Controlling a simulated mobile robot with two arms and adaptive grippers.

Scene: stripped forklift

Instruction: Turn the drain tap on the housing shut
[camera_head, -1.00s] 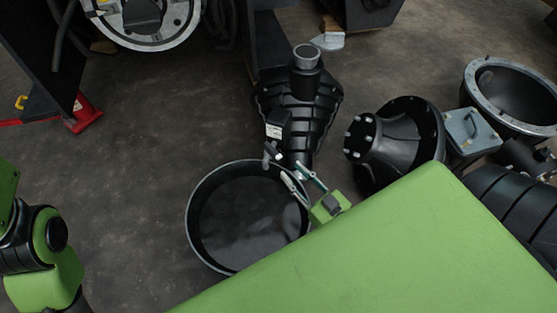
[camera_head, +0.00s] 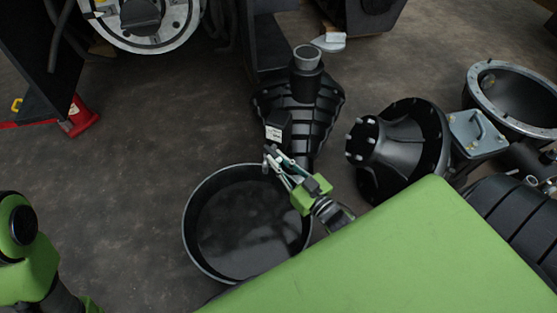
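The black ribbed housing (camera_head: 300,104) lies on the floor at the upper middle, with a pale pipe end on top and a small white label on its lower left. The drain tap is a small grey part at the housing's lower end, above the pan; my gripper largely covers it. My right gripper (camera_head: 273,158) reaches in from the lower right, with its fingertips at the tap. Whether they touch or grip it is too small to tell. My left arm shows at the lower left, but its gripper is out of view.
A round pan (camera_head: 190,222) with dark, shiny liquid stands below the tap. A black flanged housing (camera_head: 400,145), a grey plate with a handle (camera_head: 477,134) and a large ring-shaped casing (camera_head: 520,95) lie to the right. A red jack (camera_head: 80,118) stands at left. Floor between is clear.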

